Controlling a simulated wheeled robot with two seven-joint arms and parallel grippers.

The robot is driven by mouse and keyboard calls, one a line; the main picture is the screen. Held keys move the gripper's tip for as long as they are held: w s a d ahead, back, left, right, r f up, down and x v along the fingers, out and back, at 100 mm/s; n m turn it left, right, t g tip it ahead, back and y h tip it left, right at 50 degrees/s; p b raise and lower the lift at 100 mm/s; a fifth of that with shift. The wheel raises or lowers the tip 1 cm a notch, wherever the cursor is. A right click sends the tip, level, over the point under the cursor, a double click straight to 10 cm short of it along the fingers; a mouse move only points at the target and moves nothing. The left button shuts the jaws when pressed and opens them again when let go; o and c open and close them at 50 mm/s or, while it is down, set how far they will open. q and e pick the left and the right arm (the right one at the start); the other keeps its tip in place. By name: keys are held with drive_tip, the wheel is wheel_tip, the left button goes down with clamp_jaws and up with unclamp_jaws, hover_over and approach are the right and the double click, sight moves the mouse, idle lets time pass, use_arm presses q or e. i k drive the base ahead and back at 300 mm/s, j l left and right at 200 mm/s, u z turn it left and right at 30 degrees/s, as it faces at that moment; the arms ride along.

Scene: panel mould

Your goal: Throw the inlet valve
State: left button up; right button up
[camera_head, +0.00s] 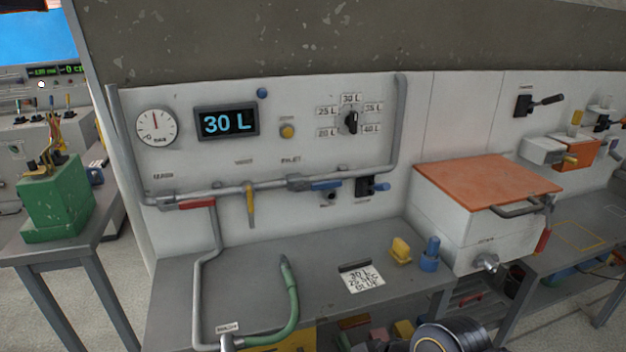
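A grey pipe (240,189) runs across the white wall panel (220,90) and carries several valve handles. A red lever (197,204) lies along the pipe at the left. A yellow lever (250,206) hangs straight down, across the pipe. A blue lever (326,184) lies along the pipe at the right, near a small label (291,160) that seems to read INLET. A display (227,123) reads 30 L. A rotary dial (351,121) has several litre marks around it. Neither of my grippers shows.
A green hose (292,300) curves over the grey bench (250,260). A note (362,278), a yellow block (401,250) and a blue piece (430,255) are on it. An orange-topped box (487,182) stands right. A dark round part (450,336) shows at the bottom.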

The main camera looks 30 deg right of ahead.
sight(336, 183)
drive_tip(key=i+j+z, duration=0.1)
drive_tip(key=i+z, duration=0.25)
drive_tip(key=i+j+z, duration=0.35)
drive_tip(key=i+l, duration=0.05)
drive_tip(key=l, duration=0.05)
